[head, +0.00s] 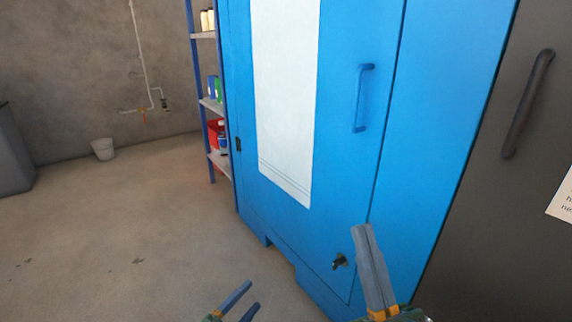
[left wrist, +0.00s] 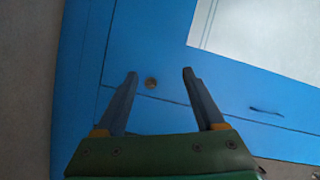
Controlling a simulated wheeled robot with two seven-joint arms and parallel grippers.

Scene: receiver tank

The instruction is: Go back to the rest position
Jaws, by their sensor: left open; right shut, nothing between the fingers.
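My left gripper (head: 247,300) is open and empty at the bottom of the head view, over the floor in front of the blue cabinet (head: 420,150). It also shows in the left wrist view (left wrist: 160,75) with its two fingers apart, facing the blue cabinet front. My right gripper (head: 366,240) is shut and empty, pointing up in front of the lower part of the cabinet. The cabinet has a blue handle (head: 361,98), a white sheet (head: 284,90) and a small dark knob (head: 340,261) low on its door. The door appears closed.
A dark cabinet (head: 490,220) with a black handle (head: 527,105) stands at the right. A shelf rack (head: 211,103) with bottles stands left of the blue cabinet. The concrete floor (head: 120,230) at the left is clear.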

